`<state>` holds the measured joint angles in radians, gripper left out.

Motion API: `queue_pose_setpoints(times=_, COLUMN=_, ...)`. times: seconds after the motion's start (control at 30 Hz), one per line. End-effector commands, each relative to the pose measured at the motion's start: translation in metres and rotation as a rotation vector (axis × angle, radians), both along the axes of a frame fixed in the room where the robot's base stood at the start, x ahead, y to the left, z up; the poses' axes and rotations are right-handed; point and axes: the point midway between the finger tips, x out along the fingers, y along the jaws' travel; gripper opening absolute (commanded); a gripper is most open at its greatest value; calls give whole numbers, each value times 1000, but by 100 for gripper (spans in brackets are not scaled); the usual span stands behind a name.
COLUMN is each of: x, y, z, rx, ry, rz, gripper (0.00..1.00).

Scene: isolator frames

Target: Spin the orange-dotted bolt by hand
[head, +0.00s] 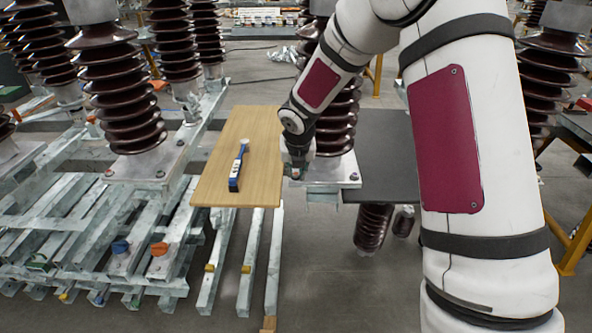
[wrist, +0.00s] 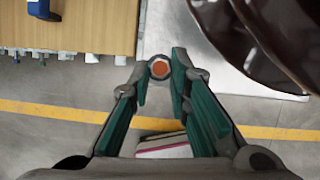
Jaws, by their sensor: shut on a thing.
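The orange-dotted bolt (wrist: 159,68) shows its orange top in the wrist view, at the left edge of a pale metal plate (wrist: 185,32). My gripper (wrist: 160,75) has its two green-padded fingers on either side of the bolt head, shut on it at the fingertips. In the head view my gripper (head: 296,165) points down at the near left corner of the plate (head: 325,172) under a brown ribbed insulator (head: 338,120). The bolt is small there and mostly hidden by the fingers.
A wooden board (head: 215,185) lies left of the plate, with a blue and white tool (head: 237,165) on it. The brown insulator's ribs (wrist: 235,35) are close to my gripper at right. A dark board (head: 385,150) lies right of the plate. Metal beams (head: 75,235) fill the left.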

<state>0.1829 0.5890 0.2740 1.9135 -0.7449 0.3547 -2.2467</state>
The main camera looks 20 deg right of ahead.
Motion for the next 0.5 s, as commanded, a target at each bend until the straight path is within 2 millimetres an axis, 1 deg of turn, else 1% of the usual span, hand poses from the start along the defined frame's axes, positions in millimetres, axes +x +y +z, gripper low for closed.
queue_pose_setpoints(times=0.27, x=1, y=2, z=-1, rx=-2, ry=-1, rz=-96, gripper=0)
queue_pose_setpoints(times=0.5, x=2, y=4, z=-1, rx=-1, ry=-2, rz=-288, gripper=0)
